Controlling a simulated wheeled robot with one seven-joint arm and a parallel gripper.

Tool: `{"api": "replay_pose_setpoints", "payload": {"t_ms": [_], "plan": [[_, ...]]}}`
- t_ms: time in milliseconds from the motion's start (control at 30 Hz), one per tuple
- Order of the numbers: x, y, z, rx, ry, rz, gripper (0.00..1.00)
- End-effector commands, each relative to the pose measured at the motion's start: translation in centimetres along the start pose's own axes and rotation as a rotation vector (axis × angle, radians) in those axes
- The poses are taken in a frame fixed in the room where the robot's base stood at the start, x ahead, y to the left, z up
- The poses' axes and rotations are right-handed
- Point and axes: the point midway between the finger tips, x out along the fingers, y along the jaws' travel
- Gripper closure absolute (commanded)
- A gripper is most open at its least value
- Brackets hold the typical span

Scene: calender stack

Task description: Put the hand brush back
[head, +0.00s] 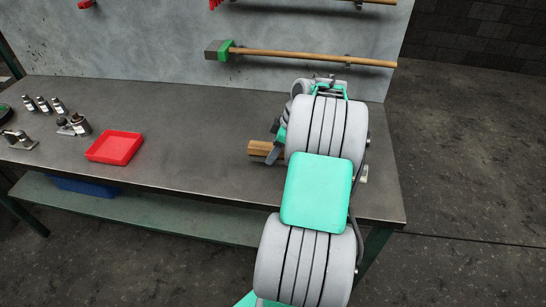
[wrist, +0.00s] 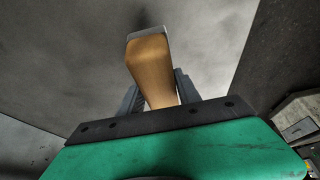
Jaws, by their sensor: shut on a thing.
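The hand brush (wrist: 150,62) shows in the wrist view as a wooden piece with a pale grey end, standing up between the two dark fingers of my gripper (wrist: 158,92). The gripper is shut on it. In the head view, a wooden end of the brush (head: 262,148) sticks out to the left of my gripper (head: 276,150), over the right part of the workbench. My arm hides most of the gripper and the rest of the brush there. I cannot tell whether the brush touches the bench.
The workbench (head: 205,165) holds a red tray (head: 115,147) and several small bottles (head: 44,104) and metal parts at the left. A long-handled tool with a green head (head: 300,56) hangs on the grey wall behind. The bench between tray and gripper is clear.

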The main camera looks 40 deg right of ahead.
Motion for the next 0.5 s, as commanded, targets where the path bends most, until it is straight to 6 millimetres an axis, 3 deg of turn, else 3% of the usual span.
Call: {"api": "replay_pose_setpoints", "payload": {"t_ms": [200,500], "plan": [[2.8,0.1,1.1,0.001,0.0,-0.001,1.0],[3.3,0.1,1.4,0.001,0.0,0.0,1.0]]}}
